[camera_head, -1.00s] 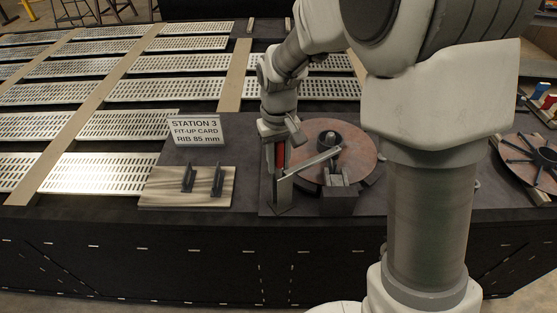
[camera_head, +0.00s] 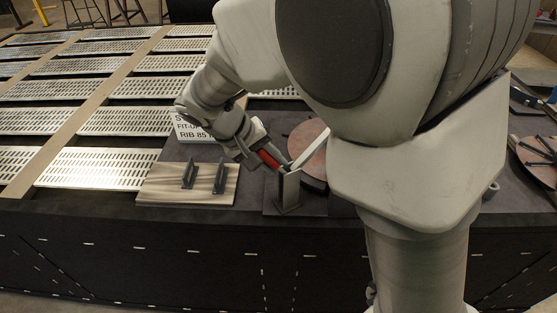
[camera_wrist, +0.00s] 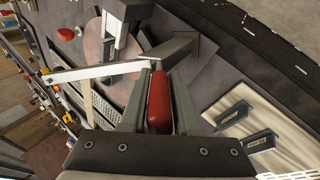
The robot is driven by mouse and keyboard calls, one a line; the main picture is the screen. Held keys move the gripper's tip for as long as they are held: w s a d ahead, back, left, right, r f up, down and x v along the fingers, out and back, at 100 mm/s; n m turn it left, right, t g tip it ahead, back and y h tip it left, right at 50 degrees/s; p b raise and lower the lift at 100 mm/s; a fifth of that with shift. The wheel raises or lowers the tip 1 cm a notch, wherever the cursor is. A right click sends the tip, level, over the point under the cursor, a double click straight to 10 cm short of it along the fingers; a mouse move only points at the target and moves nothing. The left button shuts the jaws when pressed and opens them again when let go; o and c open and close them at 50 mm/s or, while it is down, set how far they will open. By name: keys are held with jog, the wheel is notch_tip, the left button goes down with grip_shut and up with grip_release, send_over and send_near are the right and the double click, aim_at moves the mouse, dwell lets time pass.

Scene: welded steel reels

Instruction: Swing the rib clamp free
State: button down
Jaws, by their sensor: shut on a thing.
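The rib clamp has a red handle (camera_head: 268,158), a grey upright post (camera_head: 289,187) and a pale clamp bar (camera_head: 312,149). My gripper (camera_head: 261,153) is shut on the red handle, which tilts down from the left toward the post. The handle also shows between the two fingers in the wrist view (camera_wrist: 159,105). There the clamp bar (camera_wrist: 92,72) runs left from the handle's base, over the round reel disc (camera_wrist: 93,42). In the head view the bar slants up to the right, and my arm hides its far end and most of the disc (camera_head: 309,172).
A wooden board (camera_head: 156,187) with two dark upright ribs (camera_head: 189,175) lies left of the clamp. The station card (camera_head: 188,132) stands behind it, partly covered by my arm. Another reel disc (camera_head: 541,154) sits at the far right. Slotted pale panels (camera_head: 95,167) fill the left.

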jog(key=h+b, duration=0.1)
jog(key=a+f+t+h+b, duration=0.1)
jog(key=b, duration=0.1)
jog(key=t+h+b, duration=0.1)
jog(key=h+b, duration=0.1)
jog(key=shift+s+a+f, duration=0.25)
jog(key=shift+s+f, duration=0.1)
jog(key=shift+s, duration=0.05)
jog(key=c, duration=0.6)
grip_release()
jog(key=shift+c, duration=0.2)
jog(key=p+v, duration=0.1)
jog(key=v, duration=1.6)
jog(key=shift+s+a, duration=0.2)
jog(key=shift+s, duration=0.15)
